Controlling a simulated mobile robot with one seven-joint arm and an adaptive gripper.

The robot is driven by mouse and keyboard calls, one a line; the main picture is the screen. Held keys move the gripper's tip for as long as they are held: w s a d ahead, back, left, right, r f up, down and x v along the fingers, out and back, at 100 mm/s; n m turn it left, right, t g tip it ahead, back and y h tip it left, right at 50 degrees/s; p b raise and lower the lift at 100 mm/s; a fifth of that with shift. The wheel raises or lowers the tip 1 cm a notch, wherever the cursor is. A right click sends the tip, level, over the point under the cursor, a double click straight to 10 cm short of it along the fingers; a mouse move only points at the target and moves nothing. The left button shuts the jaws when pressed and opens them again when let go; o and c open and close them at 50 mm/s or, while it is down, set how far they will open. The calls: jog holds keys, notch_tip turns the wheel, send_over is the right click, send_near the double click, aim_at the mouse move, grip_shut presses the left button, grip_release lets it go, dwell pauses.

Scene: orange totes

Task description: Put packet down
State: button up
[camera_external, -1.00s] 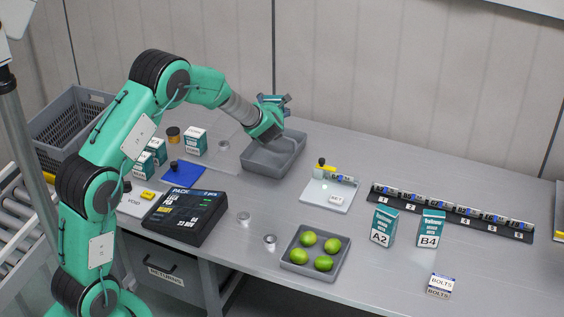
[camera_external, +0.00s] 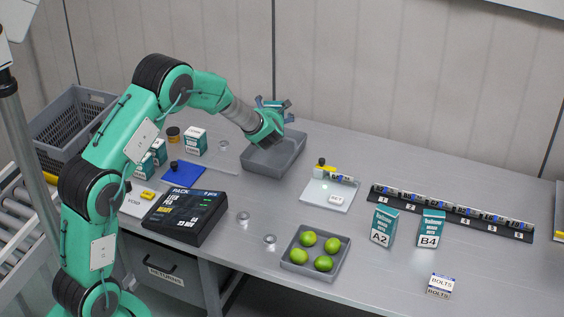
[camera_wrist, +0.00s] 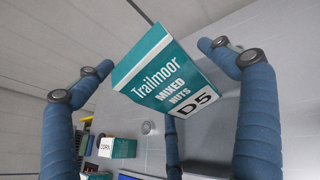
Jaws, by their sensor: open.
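The packet (camera_wrist: 168,82) is a teal and white box reading "Trailmoor MIXED NUTS D5". In the wrist view it sits tilted among the blue fingers of my gripper (camera_wrist: 158,62), which are spread apart. In the external view my gripper (camera_external: 275,105) is over the grey tray (camera_external: 290,158) at the back of the table. A teal patch shows at the fingers there, but I cannot tell whether it is the packet.
Teal boxes (camera_external: 195,142), a blue mat (camera_external: 184,174) and a dark PACK device (camera_external: 186,217) stand left of the tray. A white plate (camera_external: 318,198) with small items lies to its right. A tray of limes (camera_external: 289,257) and boxes A2 (camera_external: 383,226) and B4 (camera_external: 430,230) are nearer the front.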

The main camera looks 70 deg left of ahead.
jog(key=shift+r, duration=0.15)
jog(key=shift+s+d+r, duration=0.2)
jog(key=shift+d+r, duration=0.05)
jog(key=shift+d, duration=0.25)
jog(key=p+v, duration=0.1)
jog(key=v, duration=1)
jog(key=shift+p, duration=0.4)
jog(key=shift+a, duration=0.1)
